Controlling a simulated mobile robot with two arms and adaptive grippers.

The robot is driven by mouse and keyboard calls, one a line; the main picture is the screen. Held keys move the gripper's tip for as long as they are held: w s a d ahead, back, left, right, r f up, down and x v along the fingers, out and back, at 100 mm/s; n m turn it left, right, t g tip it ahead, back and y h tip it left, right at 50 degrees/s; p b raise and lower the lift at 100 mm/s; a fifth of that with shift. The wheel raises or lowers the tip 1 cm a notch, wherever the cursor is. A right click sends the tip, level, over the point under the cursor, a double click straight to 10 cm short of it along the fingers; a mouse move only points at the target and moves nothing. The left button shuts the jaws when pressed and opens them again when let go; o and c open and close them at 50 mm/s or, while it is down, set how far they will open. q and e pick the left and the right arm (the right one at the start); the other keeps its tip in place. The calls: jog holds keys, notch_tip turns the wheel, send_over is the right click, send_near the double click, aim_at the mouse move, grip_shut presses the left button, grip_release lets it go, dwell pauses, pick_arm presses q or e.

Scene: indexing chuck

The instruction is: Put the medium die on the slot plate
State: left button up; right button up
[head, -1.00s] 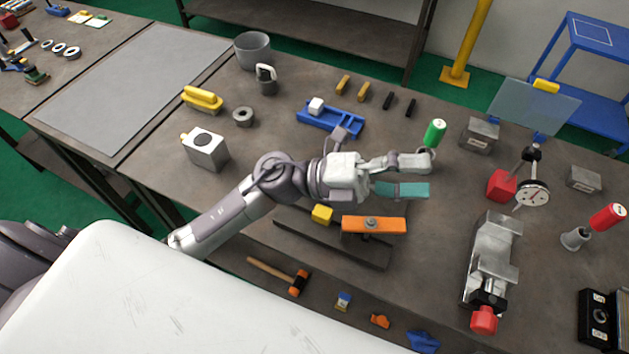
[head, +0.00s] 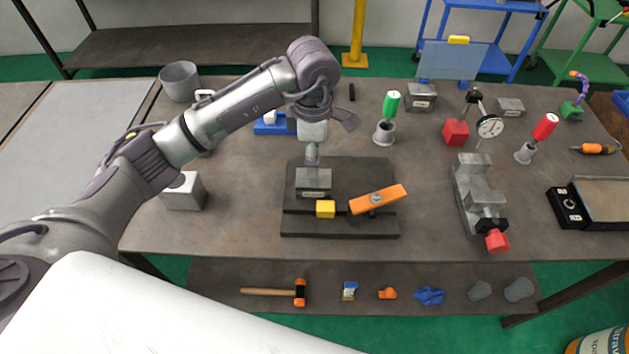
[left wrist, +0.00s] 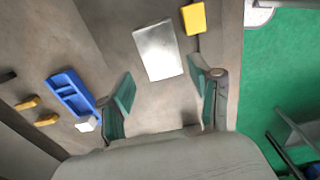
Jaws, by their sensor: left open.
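The slot plate (head: 343,176) is a dark square plate in the middle of the table. A labelled grey metal die (head: 314,182) sits on it at the left, just behind the yellow block (head: 325,209); I take it as the medium die. My left gripper (head: 312,160) hangs pointing down over the die. In the left wrist view, the gripper (left wrist: 162,75) is open, its teal pads apart and empty. The die (left wrist: 159,50) lies below, just beyond the fingertips, and the yellow block (left wrist: 193,18) is past it. My right gripper is not in view.
An orange clamp bar (head: 378,199) lies at an angle over the plate's right side. Two other metal dies (head: 421,96) (head: 510,106) stand at the back right. A vise (head: 478,195) is to the right; a green-handled tool (head: 391,110) stands behind the plate.

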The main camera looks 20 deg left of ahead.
aim_at(314, 179)
pick_arm(q)
notch_tip(314, 179, down, 3)
jog(key=shift+s+a+r, duration=0.1)
jog(key=shift+r, duration=0.05)
jog(key=shift+f+p, duration=0.3)
jog(key=shift+f, duration=0.05)
jog(key=shift+f+p, duration=0.45)
jog(key=shift+f, duration=0.05)
jog(key=f+p, duration=0.1)
jog(key=f, duration=0.2)
jog(key=shift+d+f+p, duration=0.2)
jog(key=shift+f+p, duration=0.15)
jog(key=shift+f, duration=0.4)
jog(key=shift+c, duration=0.3)
grip_shut()
jog(key=shift+w+r, duration=0.1)
jog(key=shift+w, duration=0.1)
